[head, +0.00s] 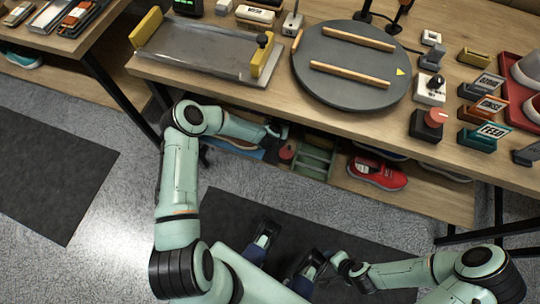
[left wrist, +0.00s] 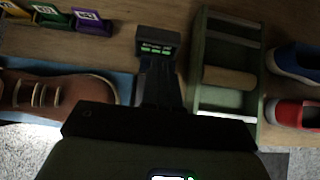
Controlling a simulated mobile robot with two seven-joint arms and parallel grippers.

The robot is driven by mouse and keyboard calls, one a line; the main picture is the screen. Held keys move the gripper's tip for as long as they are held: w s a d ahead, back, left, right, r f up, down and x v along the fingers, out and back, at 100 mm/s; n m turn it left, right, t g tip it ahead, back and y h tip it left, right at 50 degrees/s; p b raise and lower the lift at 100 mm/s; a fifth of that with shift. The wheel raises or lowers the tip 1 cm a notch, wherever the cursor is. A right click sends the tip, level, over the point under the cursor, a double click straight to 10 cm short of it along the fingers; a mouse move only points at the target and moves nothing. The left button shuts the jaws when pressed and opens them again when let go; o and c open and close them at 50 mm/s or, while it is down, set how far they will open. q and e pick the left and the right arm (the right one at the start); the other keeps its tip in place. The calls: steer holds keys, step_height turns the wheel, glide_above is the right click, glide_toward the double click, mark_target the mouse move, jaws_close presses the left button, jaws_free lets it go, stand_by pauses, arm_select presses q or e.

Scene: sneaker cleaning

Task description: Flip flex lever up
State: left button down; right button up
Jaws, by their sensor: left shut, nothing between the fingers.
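No lever that I can read as the flex lever shows in either view. My left gripper (head: 284,131) is low under the table's front edge, by the lower shelf, in the head view. In the left wrist view, my left gripper (left wrist: 160,85) is shut and empty. Its tip is close to a small dark box (left wrist: 157,42) with green lit marks; I cannot tell whether they touch. A green crate (left wrist: 228,18) with a wooden roller is just right of it. My right gripper (head: 338,260) is low near my base, away from the table; its fingers are too small to read.
A brown shoe (left wrist: 60,90) lies left of the gripper on a blue mat (left wrist: 122,85). A red sneaker (head: 378,174) is on the shelf to the right. The tabletop above holds a round grey turntable (head: 350,68), a metal tray (head: 200,48) and a red knob box (head: 428,124).

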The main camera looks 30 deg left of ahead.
arm_select(q)
steer(key=shift+w+a, duration=0.1)
steer(key=shift+w, duration=0.4)
arm_select(e)
steer(key=shift+w+d+f, duration=0.1)
steer(key=shift+w+f, duration=0.05)
steer(key=shift+w, duration=0.15)
arm_select(q)
steer(key=shift+w+r, duration=0.1)
